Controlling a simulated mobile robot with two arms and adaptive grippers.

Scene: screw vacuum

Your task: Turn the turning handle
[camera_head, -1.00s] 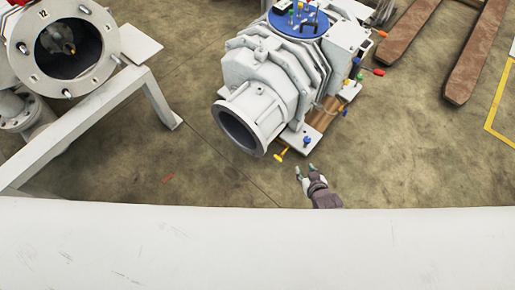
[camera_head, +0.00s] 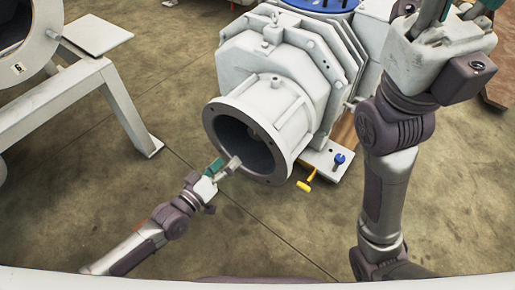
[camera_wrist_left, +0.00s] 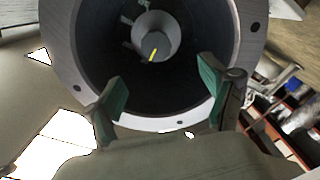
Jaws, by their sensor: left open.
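A yellow T-shaped handle (camera_head: 305,184) sticks out low at the front of the pale grey vacuum machine (camera_head: 290,90). A blue knob (camera_head: 339,160) stands behind it on the base plate. I cannot tell which part is the turning handle. My left gripper (camera_head: 222,167) is open and empty at the near left rim of the machine's round flange (camera_head: 262,165). In the left wrist view, its green-padded fingers (camera_wrist_left: 160,72) frame the dark opening, with a round shaft (camera_wrist_left: 155,42) and a yellow mark inside. My right gripper (camera_head: 458,10) is at the top right, its fingertips cut off.
A white metal stand (camera_head: 115,95) with a flanged pipe is on the left. Bare concrete floor (camera_head: 200,120) lies between it and the machine. My right arm covers part of the machine's right side.

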